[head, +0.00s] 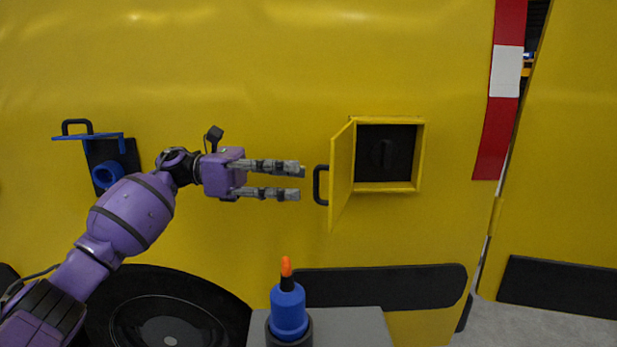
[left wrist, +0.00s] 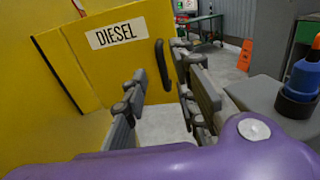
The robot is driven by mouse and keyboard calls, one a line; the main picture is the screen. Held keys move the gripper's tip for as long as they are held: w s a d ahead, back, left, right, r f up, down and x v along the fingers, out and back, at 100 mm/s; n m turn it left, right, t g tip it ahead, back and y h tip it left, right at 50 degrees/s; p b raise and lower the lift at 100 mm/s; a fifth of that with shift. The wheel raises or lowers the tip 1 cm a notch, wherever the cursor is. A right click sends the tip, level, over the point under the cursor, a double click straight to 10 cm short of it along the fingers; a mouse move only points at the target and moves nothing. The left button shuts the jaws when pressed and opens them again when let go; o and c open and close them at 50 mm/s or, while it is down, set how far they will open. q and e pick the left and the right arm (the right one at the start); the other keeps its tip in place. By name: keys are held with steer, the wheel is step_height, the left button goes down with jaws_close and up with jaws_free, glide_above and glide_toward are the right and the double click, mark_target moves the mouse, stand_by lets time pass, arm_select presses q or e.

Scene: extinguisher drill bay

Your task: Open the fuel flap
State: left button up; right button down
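The yellow fuel flap (head: 341,178) stands swung out from the yellow vehicle side, hinged at the left edge of a square recess (head: 421,155). A dark round cap (head: 383,155) shows inside the recess. The flap's black handle (head: 318,185) faces my left gripper (head: 300,181). This gripper is open and empty, its fingertips just left of the handle and seemingly apart from it. In the left wrist view, the flap (left wrist: 122,60) carries a DIESEL label, and the handle (left wrist: 163,65) appears beyond the open fingers (left wrist: 160,100). My right gripper is out of view.
A blue bottle with an orange tip (head: 288,305) stands in a dark holder on a grey stand (head: 350,325) below the flap. A blue bracket (head: 88,137) with a ring is on the vehicle at left. An orange floor sign (left wrist: 245,55) stands in the background.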

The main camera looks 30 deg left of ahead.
arm_select(q)
steer(key=v, duration=0.7)
stand_by(0.3)
